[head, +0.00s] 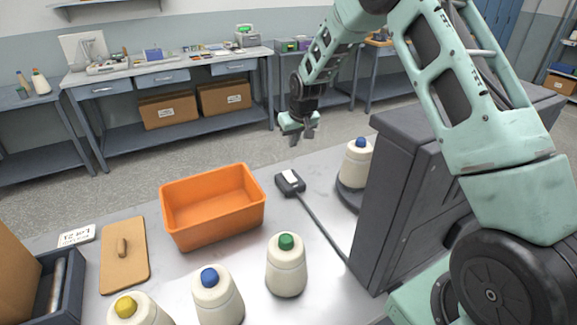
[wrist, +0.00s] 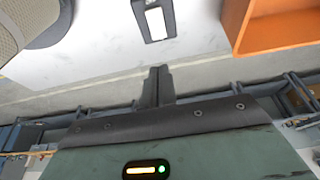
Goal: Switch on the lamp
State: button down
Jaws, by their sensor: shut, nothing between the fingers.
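A dark box with a white rocker (head: 290,178) lies on the table beside the orange bin, with a dark cord running from it toward the grey cabinet. It looks like a switch; it also shows at the top of the wrist view (wrist: 155,20). No lamp can be made out for certain. My gripper (head: 302,136) is above the far edge of the table, beyond the switch and apart from it. Its fingers (wrist: 158,70) are together and empty in the wrist view.
An orange bin (head: 180,219) stands left of the switch. A cone with a blue top (head: 357,165) stands on a dark base to its right, near the grey cabinet (head: 408,205). Cones with green (head: 287,270), blue (head: 218,300) and yellow tops stand in front. A wooden lid (head: 137,268) lies left.

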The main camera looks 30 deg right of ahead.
aim_at(287, 172)
jog(key=p+x, duration=0.1)
jog(key=x, duration=0.3)
jog(key=p+x, duration=0.2)
jog(key=x, duration=0.2)
jog(key=p+x, duration=0.2)
jog(key=x, duration=0.2)
jog(key=shift+s+f, duration=0.2)
jog(key=shift+s, duration=0.15)
jog(key=shift+f, duration=0.35)
jog(key=shift+f, duration=0.1)
jog(key=shift+w+f+b, duration=0.15)
jog(key=shift+f+b, duration=0.15)
jog(key=shift+b, duration=0.5)
jog(key=shift+r, duration=0.2)
jog(key=shift+p, duration=0.3)
jog(key=shift+s+r, duration=0.2)
jog(key=shift+s, duration=0.65)
